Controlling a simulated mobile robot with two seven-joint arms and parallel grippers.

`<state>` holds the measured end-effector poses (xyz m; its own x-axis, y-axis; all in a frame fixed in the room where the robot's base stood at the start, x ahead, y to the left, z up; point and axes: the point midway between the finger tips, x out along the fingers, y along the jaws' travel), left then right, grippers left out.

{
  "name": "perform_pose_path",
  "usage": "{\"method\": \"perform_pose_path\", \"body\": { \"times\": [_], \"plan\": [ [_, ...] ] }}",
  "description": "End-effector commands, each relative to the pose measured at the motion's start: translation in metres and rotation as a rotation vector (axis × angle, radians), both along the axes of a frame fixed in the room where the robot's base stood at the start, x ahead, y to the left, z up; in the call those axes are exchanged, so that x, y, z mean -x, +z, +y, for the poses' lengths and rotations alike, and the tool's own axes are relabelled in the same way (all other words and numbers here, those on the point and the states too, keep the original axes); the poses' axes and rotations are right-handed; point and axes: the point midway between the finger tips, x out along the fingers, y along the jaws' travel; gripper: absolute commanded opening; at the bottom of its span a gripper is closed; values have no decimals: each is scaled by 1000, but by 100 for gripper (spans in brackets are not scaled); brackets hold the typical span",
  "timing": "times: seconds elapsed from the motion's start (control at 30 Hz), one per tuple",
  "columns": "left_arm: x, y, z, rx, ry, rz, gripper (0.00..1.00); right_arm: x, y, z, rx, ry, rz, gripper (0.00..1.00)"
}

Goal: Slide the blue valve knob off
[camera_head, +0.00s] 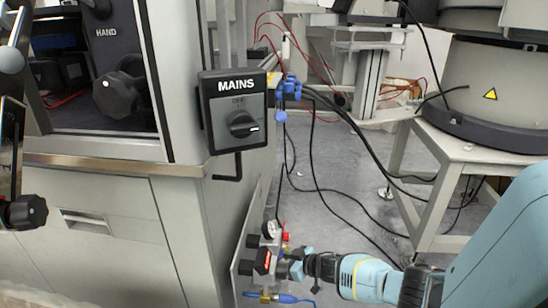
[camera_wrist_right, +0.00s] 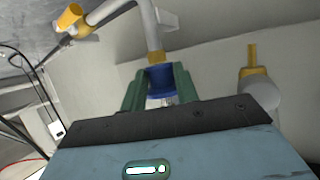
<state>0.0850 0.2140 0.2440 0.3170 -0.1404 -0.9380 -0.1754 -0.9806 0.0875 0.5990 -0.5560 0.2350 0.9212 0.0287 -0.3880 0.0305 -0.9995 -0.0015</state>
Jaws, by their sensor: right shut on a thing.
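The blue valve knob (camera_wrist_right: 160,78) sits at the end of a pale pipe with a yellow collar in the right wrist view. My right gripper (camera_wrist_right: 160,90) has its two green fingers on either side of the knob, shut on it. The knob is still at the pipe's end, and I cannot tell whether it has shifted along it. In the head view my right gripper (camera_head: 284,264) reaches from the right to the valve panel low on the cabinet's side; its fingers largely hide the knob there. My left gripper is not in view.
The MAINS switch box (camera_head: 236,112) is above. Black cables (camera_head: 320,185) lie on the floor; a white stand (camera_head: 460,165) is right.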

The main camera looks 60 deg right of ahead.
Motion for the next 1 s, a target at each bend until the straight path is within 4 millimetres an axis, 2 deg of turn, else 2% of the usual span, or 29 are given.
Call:
{"method": "perform_pose_path", "body": {
  "times": [0.2,0.4,0.43,0.57,0.6,0.87,1.0],
  "plan": [
    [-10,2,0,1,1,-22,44,5,1,-1,0,-3,-12,0],
    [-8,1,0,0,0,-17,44,4,2,-1,0,-3,-13,0],
    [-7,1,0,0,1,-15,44,4,2,-1,0,-3,-13,33],
    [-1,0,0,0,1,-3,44,4,1,-1,-1,-2,-12,50],
    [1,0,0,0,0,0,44,5,1,-1,0,-2,-11,52],
    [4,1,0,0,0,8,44,8,-1,-1,1,-2,-6,52],
    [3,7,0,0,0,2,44,16,3,-1,0,-2,-5,52]
  ]
}}
